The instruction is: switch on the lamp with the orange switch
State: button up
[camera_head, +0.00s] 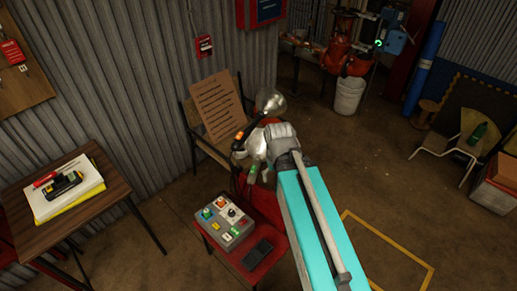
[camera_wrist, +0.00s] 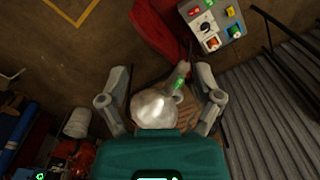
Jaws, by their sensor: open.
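A lamp (camera_head: 270,102) with a shiny silver head is in the head view. An orange switch (camera_head: 239,137) shows on its dark neck, left of my gripper (camera_head: 266,148). A second silver lamp head is just below it, with a green switch (camera_head: 253,170) on its stem. In the wrist view a pale lamp head (camera_wrist: 153,108) and a green-marked stem (camera_wrist: 179,84) lie between the spread fingers of my gripper (camera_wrist: 162,85). My gripper is open; contact cannot be told. The orange switch cannot be made out in the wrist view.
A grey control box (camera_head: 226,221) with coloured buttons and a black device (camera_head: 257,255) sit on a red surface. A chair holds a brown text board (camera_head: 217,107). A wooden table (camera_head: 95,215) stands left. Open floor (camera_head: 385,190) lies right.

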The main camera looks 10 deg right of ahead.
jog(key=shift+w, duration=0.1)
jog(key=c, duration=0.4)
jog(key=shift+w+r, duration=0.2)
jog(key=shift+w, duration=0.05)
jog(key=shift+c, duration=1)
jog(key=shift+n, duration=0.8)
jog(key=w, duration=0.1)
jog(key=w+r+p, duration=0.1)
jog(key=w+a+r+p, duration=0.1)
jog(key=shift+w, duration=0.3)
grip_shut()
jog(key=w+a+r+n+t+y+p, duration=0.1)
jog(key=w+r+n+p, duration=0.3)
jog(key=w, duration=0.5)
jog(key=w+a+r+n+t+y+p, duration=0.1)
jog(key=w+a+r+n+p, duration=0.3)
jog(key=w, duration=0.6)
notch_tip(320, 180, up, 2)
jog(key=shift+a+r+n+t+p, duration=0.3)
jog(key=shift+a+n+p, duration=0.1)
jog(key=shift+p, duration=0.65)
jog(key=shift+d+f, duration=0.1)
